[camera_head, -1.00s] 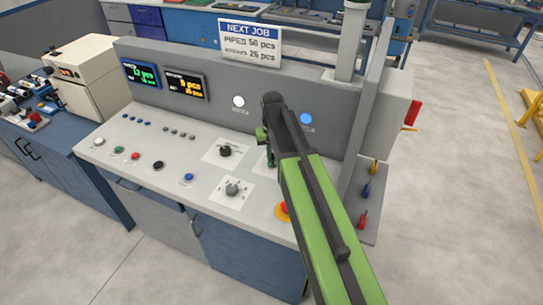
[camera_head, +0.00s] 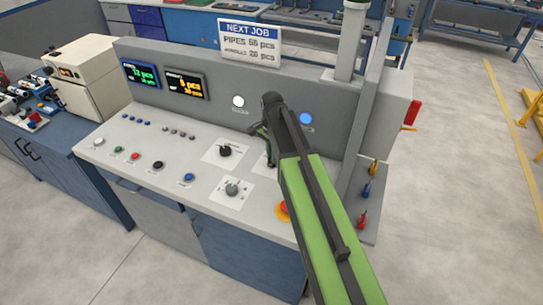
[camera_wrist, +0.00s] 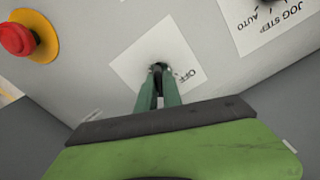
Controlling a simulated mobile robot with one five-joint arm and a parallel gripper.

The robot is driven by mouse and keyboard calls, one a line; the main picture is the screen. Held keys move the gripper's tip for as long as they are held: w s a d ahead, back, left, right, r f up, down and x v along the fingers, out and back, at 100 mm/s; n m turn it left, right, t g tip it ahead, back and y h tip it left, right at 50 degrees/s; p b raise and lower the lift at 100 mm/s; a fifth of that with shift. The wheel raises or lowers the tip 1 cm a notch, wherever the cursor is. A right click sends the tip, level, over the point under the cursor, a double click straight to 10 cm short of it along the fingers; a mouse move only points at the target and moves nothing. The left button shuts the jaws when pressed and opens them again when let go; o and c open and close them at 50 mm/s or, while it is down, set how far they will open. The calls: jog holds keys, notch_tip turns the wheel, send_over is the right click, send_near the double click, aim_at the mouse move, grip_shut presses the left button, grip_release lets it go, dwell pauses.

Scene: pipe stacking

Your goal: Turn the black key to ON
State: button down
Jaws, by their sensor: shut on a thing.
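The black key (camera_wrist: 157,72) sits in a white plate (camera_wrist: 136,62) on the sloped console; only a small dark part shows between my fingertips in the wrist view. The word OFF shows on the plate, right of the fingers; no ON mark is visible. My gripper (camera_wrist: 158,78) has its two green fingers shut on the key. In the head view my gripper (camera_head: 269,150) reaches down to the console, and my arm hides the key and most of its plate.
A red emergency button on a yellow base (camera_wrist: 17,39) lies left of the key in the wrist view. A JOG STEP / AUTO selector plate (camera_wrist: 270,20) is at the upper right. In the head view, black (camera_head: 225,151) and grey (camera_head: 232,189) knobs stand left of my gripper.

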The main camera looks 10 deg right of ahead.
jog(key=shift+a+m, duration=0.1)
jog(key=shift+m, duration=2.1)
jog(key=shift+w, duration=0.1)
jog(key=c, duration=1.5)
grip_release()
jog(key=shift+r+p, duration=0.5)
jog(key=shift+p, duration=0.05)
notch_tip(320, 180, up, 16)
jog(key=p, duration=1.6)
jog(key=shift+r, duration=0.2)
